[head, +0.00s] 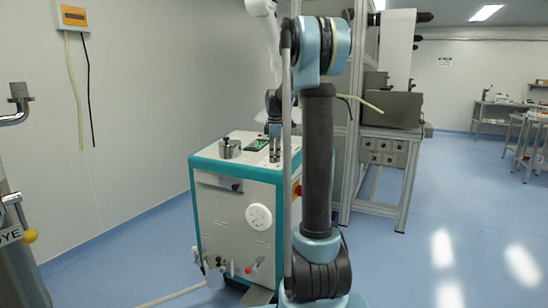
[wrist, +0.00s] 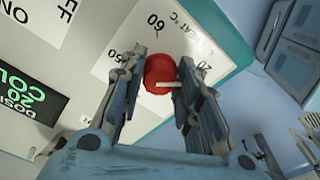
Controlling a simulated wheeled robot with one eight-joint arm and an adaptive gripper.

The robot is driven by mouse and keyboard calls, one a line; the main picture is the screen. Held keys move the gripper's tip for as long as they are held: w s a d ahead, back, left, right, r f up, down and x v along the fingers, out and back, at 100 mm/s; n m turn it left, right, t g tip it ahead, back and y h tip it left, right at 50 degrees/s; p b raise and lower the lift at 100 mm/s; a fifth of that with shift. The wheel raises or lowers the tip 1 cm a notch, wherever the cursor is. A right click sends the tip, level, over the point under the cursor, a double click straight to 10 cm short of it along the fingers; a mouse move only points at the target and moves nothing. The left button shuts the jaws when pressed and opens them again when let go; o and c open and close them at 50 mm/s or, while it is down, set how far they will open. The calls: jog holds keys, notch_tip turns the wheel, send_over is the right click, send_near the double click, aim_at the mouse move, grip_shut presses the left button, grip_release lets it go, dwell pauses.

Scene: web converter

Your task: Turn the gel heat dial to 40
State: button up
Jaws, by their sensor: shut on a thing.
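The gel heat dial is a red round knob (wrist: 158,69) with a white line on it, in the middle of the wrist view. It sits on a white label panel (wrist: 128,42) with "60" above the knob, a partly covered "50" to the left, a "20" to the right and a partly hidden "°C" heading. No "40" can be read. My gripper (wrist: 162,76) has a finger on either side of the knob and is shut on it. In the head view my gripper (head: 274,147) is over the top of the white and teal cabinet (head: 235,215), and the knob cannot be made out.
A dark display with green text (wrist: 25,97) and ON/OFF lettering lie left of the dial in the wrist view. A metal pot (head: 230,148) stands on the cabinet top, left of my gripper. A metal-framed machine (head: 385,110) stands behind on the right. Blue floor is open farther right.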

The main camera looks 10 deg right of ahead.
jog(key=shift+w, duration=0.15)
jog(key=m, duration=0.7)
jog(key=shift+t, duration=0.3)
jog(key=m, duration=0.6)
jog(key=shift+s+a+h, duration=0.15)
jog(key=shift+s+h, duration=0.1)
jog(key=shift+h, duration=0.05)
jog(key=m, duration=0.6)
jog(key=shift+s+a+f+m+h, duration=0.1)
jog(key=shift+a+m+h, duration=0.1)
jog(key=shift+m+h, duration=0.15)
jog(key=m, duration=0.6)
jog(key=shift+a+m, duration=0.25)
